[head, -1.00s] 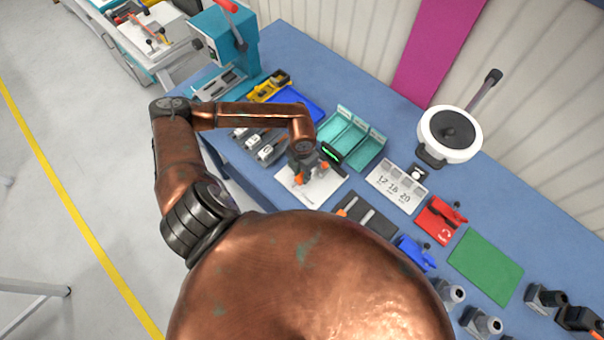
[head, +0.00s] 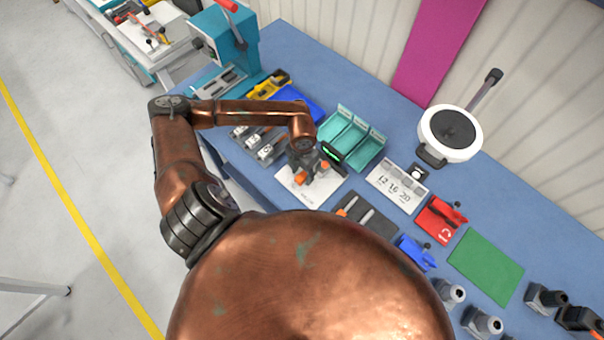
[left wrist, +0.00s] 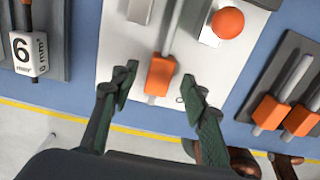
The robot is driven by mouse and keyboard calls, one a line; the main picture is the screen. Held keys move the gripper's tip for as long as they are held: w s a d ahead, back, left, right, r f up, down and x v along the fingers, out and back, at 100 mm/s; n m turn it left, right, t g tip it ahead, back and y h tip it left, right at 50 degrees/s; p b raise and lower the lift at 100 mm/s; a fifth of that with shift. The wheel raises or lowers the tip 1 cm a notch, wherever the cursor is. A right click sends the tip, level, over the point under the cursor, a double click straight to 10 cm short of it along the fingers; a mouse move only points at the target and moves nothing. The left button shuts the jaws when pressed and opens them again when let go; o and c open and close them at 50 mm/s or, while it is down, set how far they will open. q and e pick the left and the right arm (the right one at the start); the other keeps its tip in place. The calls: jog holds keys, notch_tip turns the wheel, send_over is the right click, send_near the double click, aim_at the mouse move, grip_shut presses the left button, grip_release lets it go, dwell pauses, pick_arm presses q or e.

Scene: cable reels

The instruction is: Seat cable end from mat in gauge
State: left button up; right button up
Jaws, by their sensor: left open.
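A grey cable with an orange sleeve (left wrist: 160,74) lies on the white gauge plate (left wrist: 118,62) in the left wrist view. My left gripper (left wrist: 160,84) is open, one finger on each side of the sleeve, apart from it. In the head view my left gripper (head: 312,172) is low over the white plate (head: 293,192) and hides part of it. The dark mat (head: 350,207) is just right of the plate. Two more cable ends with orange sleeves (left wrist: 268,112) lie on it in the left wrist view. Whether the cable is fully seated cannot be told. My right gripper is not in view.
An orange knob (left wrist: 228,23) stands on the plate beside the cable. A teal tray (head: 352,140) is behind the gripper. Labelled grey blocks (head: 265,150) stand left, a numbered panel (head: 397,187) right. A green pad (head: 486,266) lies farther right.

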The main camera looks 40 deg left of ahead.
aim_at(302, 176)
pick_arm(q)
notch_tip(302, 176, up, 11)
dwell(0.3)
dwell(0.5)
